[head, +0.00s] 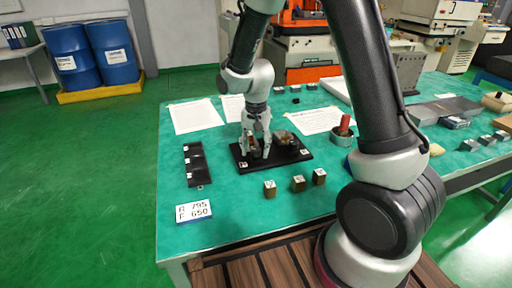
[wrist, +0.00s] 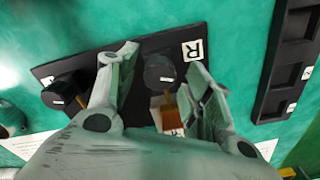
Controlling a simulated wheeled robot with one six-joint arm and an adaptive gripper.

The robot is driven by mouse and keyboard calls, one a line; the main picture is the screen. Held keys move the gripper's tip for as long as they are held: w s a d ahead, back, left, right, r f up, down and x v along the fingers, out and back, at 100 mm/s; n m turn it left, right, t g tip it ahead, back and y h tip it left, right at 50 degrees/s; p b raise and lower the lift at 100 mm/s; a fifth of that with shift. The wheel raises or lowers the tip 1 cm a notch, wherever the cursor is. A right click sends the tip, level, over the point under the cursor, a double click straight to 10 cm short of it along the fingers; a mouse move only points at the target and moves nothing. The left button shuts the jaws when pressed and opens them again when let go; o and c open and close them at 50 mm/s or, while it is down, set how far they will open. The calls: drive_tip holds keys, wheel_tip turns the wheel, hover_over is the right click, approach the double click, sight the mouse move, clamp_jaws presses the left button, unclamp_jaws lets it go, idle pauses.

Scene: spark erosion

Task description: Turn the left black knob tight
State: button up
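A black board (head: 299,157) lies on the green table. In the wrist view, two round black knobs with white marks stand on it. One knob (wrist: 160,72) is near the "R" label (wrist: 193,50); it is the left one as the head view sees the board. The other knob (wrist: 59,95) is farther left in the wrist view. My gripper (head: 256,152) points down over the board's left half. In the wrist view my gripper (wrist: 164,62) is open, one finger on each side of the knob by the "R", with small gaps showing. In the head view the fingers mostly hide this knob.
A copper-coloured piece (wrist: 171,108) shows between the fingers. A black tray (head: 187,168) lies left of the board. Three small blocks (head: 298,183) stand in front, beside a number card (head: 194,211). A cup with a red handle (head: 342,134) stands to the right.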

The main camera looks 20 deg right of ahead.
sight(256, 149)
wheel_tip(256, 149, up, 12)
idle(0.6)
idle(0.4)
drive_tip(key=s+d+r+n+t, duration=0.1)
drive_tip(key=s+d+r+n, duration=0.1)
drive_tip(key=s+d+r, duration=0.2)
drive_tip(key=s+d+r+n+t, duration=0.2)
drive_tip(key=s+d+r, duration=0.2)
drive_tip(key=s, duration=0.7)
drive_tip(key=s+d+r+n+t, duration=0.1)
drive_tip(key=s+d+r+n, duration=0.1)
drive_tip(key=s+d+r, duration=0.2)
drive_tip(key=s+d, duration=0.2)
drive_tip(key=s, duration=0.2)
drive_tip(key=shift+s+d+r, duration=0.15)
drive_tip(key=shift+d, duration=0.25)
idle(0.4)
